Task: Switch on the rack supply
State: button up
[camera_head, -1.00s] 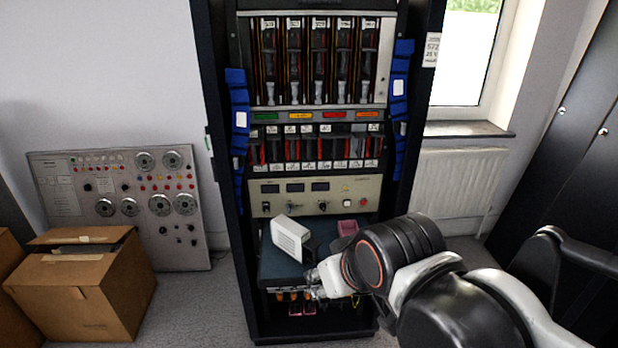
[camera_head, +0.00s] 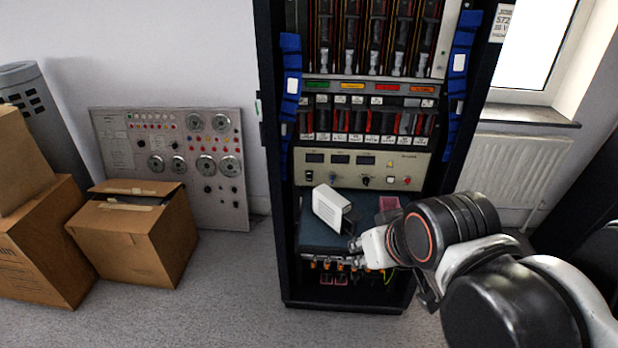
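The rack supply (camera_head: 361,168) is a beige panel in the black rack (camera_head: 271,150). It has three dark displays on its upper left, a dark switch (camera_head: 309,176) at its lower left, knobs along the lower edge, and a red button (camera_head: 407,181) at the right. The displays look dark. My gripper (camera_head: 352,245) is low in front of the rack, at the shelf below the supply and apart from the panel. Its fingers are small and partly hidden by the arm, so I cannot tell whether they are open or shut.
A white box (camera_head: 331,208) sits tilted on the blue-grey shelf (camera_head: 314,232), with a pink item (camera_head: 389,203) to its right. Cardboard boxes (camera_head: 135,235) and a grey instrument panel (camera_head: 130,150) stand at left. Open floor lies before the rack.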

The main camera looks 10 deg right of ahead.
jog(key=shift+w+r, duration=0.2)
jog(key=shift+w, duration=0.05)
grip_shut()
jog(key=w+r+n+y+p, duration=0.1)
jog(key=w+r+n, duration=0.15)
jog(key=w, duration=0.95)
jog(key=w+r+n+p, duration=0.15)
jog(key=w+n, duration=0.25)
jog(key=w, duration=0.9)
jog(key=w+d+f+n+p, duration=0.1)
jog(key=w+f+n, duration=0.1)
jog(key=w+f, duration=0.35)
jog(key=w+d+f+n, duration=0.1)
jog(key=w+f+n, duration=0.1)
jog(key=w, duration=0.6)
jog(key=n+y+p, duration=0.1)
jog(key=n+y, duration=0.1)
jog(key=n, duration=0.1)
send_near(309, 176)
jog(key=s+a+r, duration=0.1)
jog(key=s+r, duration=0.1)
jog(key=shift+a+f+g, duration=0.15)
jog(key=shift+g, duration=0.15)
jog(key=b+x, duration=0.1)
jog(key=x, duration=0.4)
jog(key=b+x, duration=0.2)
jog(key=x, duration=0.3)
jog(key=shift+d, duration=0.2)
